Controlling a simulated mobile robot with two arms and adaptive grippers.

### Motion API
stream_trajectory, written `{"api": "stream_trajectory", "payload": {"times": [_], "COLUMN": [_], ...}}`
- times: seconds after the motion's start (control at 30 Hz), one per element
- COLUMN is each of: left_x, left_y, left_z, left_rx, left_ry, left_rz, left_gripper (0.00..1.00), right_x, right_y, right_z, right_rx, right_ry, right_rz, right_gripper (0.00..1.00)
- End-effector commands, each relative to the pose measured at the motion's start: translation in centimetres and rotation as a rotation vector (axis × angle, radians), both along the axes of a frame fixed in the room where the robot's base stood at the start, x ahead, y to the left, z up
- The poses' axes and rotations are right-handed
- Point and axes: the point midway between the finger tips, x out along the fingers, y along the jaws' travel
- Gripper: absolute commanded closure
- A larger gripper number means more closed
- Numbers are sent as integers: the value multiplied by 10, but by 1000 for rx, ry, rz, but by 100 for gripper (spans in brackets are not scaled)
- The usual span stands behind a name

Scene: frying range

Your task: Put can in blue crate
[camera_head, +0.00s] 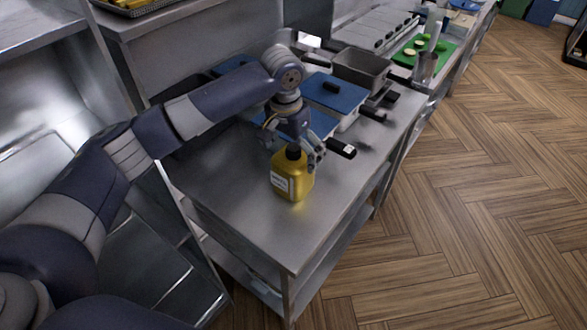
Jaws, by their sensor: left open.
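The can is a yellow container (291,181) with a dark cap and a pale label, standing upright on the steel table (255,235) near its front end. My left gripper (300,153) is open, pointing down at the top of the can, with a finger beside its cap. I cannot tell whether the fingers touch it. A blue box-like thing (542,11) stands far off at the top right; I cannot tell if it is the blue crate. My right gripper is not in view.
Containers with blue lids (333,92) and a grey metal pan (361,69) stand behind the gripper. A green board (425,50) with cut pieces lies farther back. The table's front corner is clear, and open wooden floor (480,200) lies to the right.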

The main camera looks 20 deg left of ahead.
Motion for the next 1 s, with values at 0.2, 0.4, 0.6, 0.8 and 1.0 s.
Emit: {"api": "stream_trajectory", "payload": {"times": [0.2,0.4,0.6,0.8,1.0], "left_x": [0,2,2,2,2], "left_y": [-2,-2,-2,-2,-2], "left_z": [-32,-46,-46,-46,-46], "left_rx": [2,0,0,0,1], "left_ry": [5,1,1,1,1], "left_rz": [0,-1,-1,-1,-1], "left_gripper": [0,0,7,49,53], "right_x": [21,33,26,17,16], "right_y": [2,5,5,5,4], "right_z": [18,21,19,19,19], "right_rx": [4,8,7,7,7], "right_ry": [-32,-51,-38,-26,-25], "right_rz": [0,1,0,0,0], "right_gripper": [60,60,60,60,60]}}
